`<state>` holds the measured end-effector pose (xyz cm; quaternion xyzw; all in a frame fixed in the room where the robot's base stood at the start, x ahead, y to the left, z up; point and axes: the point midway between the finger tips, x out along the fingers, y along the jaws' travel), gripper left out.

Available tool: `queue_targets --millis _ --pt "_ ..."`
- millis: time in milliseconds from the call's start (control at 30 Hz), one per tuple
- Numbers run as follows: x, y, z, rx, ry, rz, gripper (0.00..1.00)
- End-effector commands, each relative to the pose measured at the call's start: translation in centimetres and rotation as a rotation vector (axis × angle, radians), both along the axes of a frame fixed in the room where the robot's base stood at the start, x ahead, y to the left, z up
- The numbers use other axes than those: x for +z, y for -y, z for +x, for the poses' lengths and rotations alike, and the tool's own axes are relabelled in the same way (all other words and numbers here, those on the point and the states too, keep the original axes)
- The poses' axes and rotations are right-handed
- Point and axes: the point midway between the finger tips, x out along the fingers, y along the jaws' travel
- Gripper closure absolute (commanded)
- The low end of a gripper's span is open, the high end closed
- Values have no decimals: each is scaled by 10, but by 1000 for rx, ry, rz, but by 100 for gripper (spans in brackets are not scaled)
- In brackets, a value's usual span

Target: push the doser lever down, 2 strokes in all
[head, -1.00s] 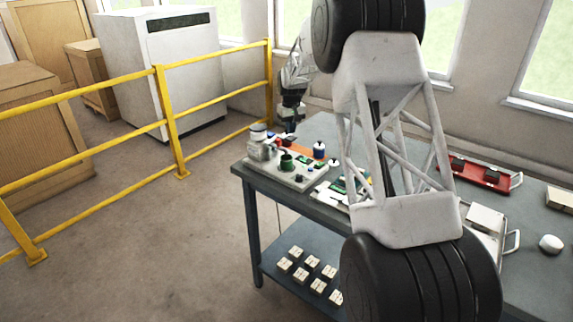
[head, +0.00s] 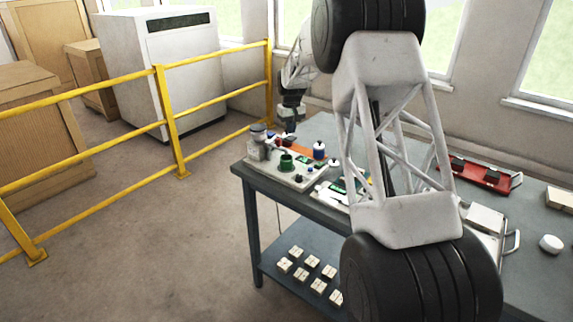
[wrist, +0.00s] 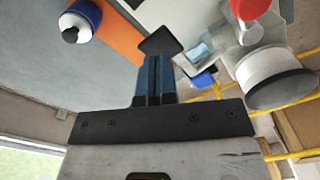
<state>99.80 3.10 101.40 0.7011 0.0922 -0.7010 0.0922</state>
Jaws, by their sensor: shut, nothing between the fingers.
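My gripper (head: 289,127) is at the back left end of the bench, above the far side of the grey board (head: 300,182). In the wrist view its dark fingers (wrist: 160,45) are together and empty. The doser seems to be the pale device (head: 257,147) at the board's left end. In the wrist view a red knob (wrist: 249,9) and a white cylinder with a dark rim (wrist: 270,75) show to the right of the fingertips, apart from them. The red knob may be the lever's end; the lever itself is not clearly visible.
A blue and white bottle (wrist: 82,20) stands beside an orange strip (wrist: 122,38). A green cup (head: 286,163) and a blue container (head: 319,150) are on the bench. A red tray (head: 480,174) lies farther right. A yellow railing (head: 170,110) runs left of the bench.

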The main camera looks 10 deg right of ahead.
Motion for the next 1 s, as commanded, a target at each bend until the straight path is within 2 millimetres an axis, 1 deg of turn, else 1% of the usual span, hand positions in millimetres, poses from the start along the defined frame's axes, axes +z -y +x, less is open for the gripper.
queue_targets --millis 267,1000 --pt "-6 0 0 0 -1 0 100" --pt "-32 0 0 0 -1 0 100"
